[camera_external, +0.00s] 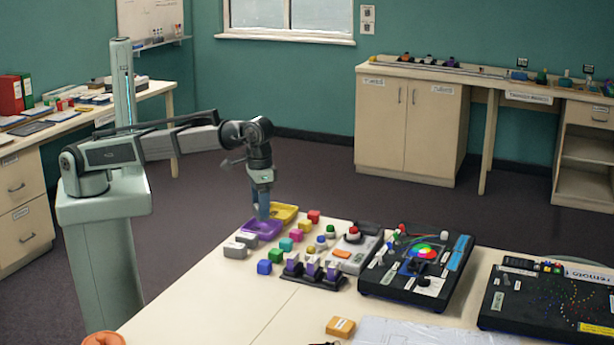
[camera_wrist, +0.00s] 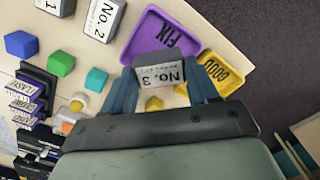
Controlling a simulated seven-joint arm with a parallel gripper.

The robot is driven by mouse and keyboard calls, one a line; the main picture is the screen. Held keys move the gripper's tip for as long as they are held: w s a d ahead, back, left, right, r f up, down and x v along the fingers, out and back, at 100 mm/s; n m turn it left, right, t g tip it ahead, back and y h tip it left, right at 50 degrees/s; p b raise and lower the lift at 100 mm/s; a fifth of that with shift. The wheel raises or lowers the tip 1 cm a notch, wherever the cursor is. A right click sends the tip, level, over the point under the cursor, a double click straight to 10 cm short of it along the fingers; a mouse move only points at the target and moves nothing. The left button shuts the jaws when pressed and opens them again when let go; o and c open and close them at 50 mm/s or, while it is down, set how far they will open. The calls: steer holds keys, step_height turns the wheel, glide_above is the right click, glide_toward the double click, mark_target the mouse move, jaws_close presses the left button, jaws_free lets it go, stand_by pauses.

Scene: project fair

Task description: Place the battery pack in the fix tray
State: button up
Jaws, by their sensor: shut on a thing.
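My gripper (camera_wrist: 163,82) is shut on a grey block marked No. 3 (camera_wrist: 158,68), a battery pack, with one blue finger on each side. In the external view my gripper (camera_external: 262,210) points down at the purple tray. The purple fix tray (camera_external: 250,230) is marked FIX; in the wrist view (camera_wrist: 148,32) the held pack overlaps its near edge. I cannot tell whether the pack touches the tray. Two more grey packs, No. 1 (camera_wrist: 42,12) and No. 2 (camera_wrist: 103,17), stand on the table to the left of the tray.
A yellow tray marked GOOD (camera_wrist: 222,68) sits right beside the fix tray near the table edge. Coloured cubes, such as a teal one (camera_external: 286,244), stand close by. A dark holder (camera_external: 312,276) and control boards (camera_external: 420,268) lie to the right. The table's front left is clear.

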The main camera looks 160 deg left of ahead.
steer(key=shift+f, duration=2)
steer(key=shift+f, duration=0.1)
steer(key=o, duration=0.8)
step_height(320, 180, up, 12)
steer(key=shift+r, duration=0.1)
